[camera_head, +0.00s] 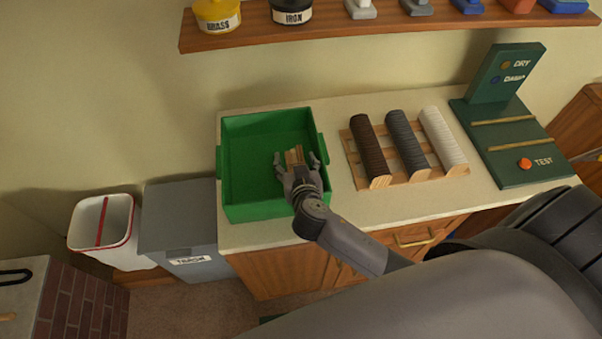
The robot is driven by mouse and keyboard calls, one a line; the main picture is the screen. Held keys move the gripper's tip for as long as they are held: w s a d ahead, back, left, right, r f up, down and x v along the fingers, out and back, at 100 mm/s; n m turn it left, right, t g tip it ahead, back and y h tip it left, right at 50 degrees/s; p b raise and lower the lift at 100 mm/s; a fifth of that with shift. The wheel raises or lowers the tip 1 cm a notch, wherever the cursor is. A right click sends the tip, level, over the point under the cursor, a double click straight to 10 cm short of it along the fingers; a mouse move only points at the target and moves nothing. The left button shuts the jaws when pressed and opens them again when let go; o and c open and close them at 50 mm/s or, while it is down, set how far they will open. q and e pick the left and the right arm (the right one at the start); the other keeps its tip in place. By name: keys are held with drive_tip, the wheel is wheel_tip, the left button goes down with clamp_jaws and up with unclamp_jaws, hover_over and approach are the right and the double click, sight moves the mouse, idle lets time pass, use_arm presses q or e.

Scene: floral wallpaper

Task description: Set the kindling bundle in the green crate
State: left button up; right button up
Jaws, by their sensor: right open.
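The green crate (243,212) stands at the left end of the cream counter, its open top facing up. My right gripper (298,163) reaches over the crate's right part from the front, with its fingers open. The kindling bundle (294,156), light brown sticks, shows between and just beyond the fingers, within the crate's outline. Whether it rests on the crate floor cannot be told, as the gripper hides its near part. My left gripper is not in view.
A wooden rack (352,160) with dark, grey and white rolls stands right of the crate. A green test board (518,148) is further right. A grey trash bin (178,221) and white bin (92,222) are at left. A shelf (330,30) hangs above.

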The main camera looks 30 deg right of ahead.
drive_tip(key=b+v, duration=0.2)
drive_tip(key=v, duration=0.9)
drive_tip(key=shift+r, duration=0.15)
drive_tip(key=shift+w+d, duration=0.1)
drive_tip(key=shift+w, duration=0.05)
